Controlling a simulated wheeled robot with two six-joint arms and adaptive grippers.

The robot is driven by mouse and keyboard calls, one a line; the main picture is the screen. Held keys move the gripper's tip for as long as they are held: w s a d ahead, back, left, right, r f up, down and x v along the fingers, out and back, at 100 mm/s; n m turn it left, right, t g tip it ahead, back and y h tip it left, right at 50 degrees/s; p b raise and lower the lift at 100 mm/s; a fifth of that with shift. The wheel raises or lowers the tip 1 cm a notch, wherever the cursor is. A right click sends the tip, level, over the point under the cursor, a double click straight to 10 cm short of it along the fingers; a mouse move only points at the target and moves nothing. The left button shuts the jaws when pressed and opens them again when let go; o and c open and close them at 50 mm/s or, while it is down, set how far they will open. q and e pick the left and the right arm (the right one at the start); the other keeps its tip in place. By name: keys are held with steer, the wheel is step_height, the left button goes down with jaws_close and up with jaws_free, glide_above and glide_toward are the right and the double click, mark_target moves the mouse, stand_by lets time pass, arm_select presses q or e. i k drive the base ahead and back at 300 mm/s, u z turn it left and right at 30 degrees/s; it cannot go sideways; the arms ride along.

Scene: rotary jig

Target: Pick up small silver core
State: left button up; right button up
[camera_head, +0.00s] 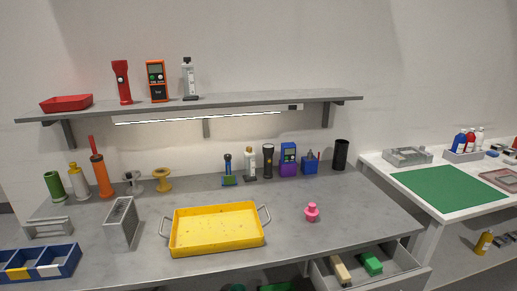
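A small silver spool-shaped core (133,183) stands on the grey workbench (300,215) at the back left. It is between an orange cylinder with a red rod (101,176) on its left and a yellow-gold spool of similar shape (162,180) on its right. The silver core looks upright, with nothing touching it that I can make out. Neither of my grippers shows in the head view.
A grey metal holder (120,224) stands in front of the core. A shelf (220,106) hangs above. An open drawer (402,280) juts out at the front right.

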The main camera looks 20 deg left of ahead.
mark_target(121, 225)
steer(key=u, duration=0.6)
steer(key=i, duration=1.05)
steer(key=u, duration=0.5)
